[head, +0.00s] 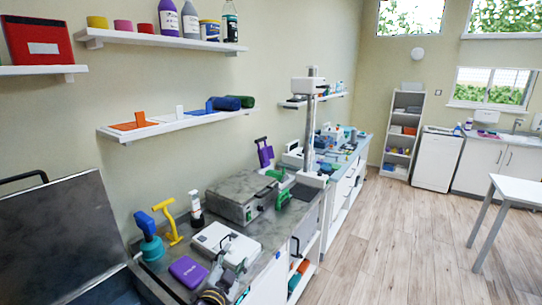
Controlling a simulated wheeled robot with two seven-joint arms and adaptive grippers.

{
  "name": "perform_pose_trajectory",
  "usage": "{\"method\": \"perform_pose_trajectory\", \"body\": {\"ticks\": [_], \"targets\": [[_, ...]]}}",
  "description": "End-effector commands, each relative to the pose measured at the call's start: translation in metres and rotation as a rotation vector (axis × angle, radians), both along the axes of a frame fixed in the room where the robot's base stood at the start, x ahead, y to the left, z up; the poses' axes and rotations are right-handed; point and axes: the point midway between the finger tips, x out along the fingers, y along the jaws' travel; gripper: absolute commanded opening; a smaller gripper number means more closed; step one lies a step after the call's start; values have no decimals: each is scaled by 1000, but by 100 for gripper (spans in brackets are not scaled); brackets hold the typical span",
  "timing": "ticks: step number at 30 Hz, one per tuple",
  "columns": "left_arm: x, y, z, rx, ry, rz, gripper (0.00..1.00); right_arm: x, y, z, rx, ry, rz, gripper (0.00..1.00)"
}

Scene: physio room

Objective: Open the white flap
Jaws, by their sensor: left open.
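A white, flat-topped unit (213,239) with a dark handle lies on the grey counter; its top looks like the white flap and lies flat, closed as far as I can see. My left gripper (236,269) comes in from the bottom edge, at the front of this unit and close to its handle. Its jaws are open and seem empty; I cannot tell whether they touch the handle. The gripper and arm hide part of the unit's near side. My right gripper is not in view.
A purple box (188,271) lies left of my gripper. A teal tool (151,246) and a yellow tool (170,222) stand behind it. A grey metal appliance (240,196) stands farther along the counter. The wooden floor (400,240) at right is clear.

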Motion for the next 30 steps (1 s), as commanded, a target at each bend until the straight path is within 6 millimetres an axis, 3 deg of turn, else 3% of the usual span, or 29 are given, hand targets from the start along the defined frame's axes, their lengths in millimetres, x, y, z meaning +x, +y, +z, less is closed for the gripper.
{"method": "perform_pose_trajectory", "body": {"ticks": [8, 18, 24, 30], "targets": [[-47, 44, -60, -123, 297, 153, 50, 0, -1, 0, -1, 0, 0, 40], [-128, 81, -121, -241, 651, 303, 50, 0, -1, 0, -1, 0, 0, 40], [-179, 94, -144, -291, 839, 372, 50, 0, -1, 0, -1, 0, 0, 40], [-213, 100, -155, -316, 954, 409, 50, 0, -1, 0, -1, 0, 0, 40]]}}
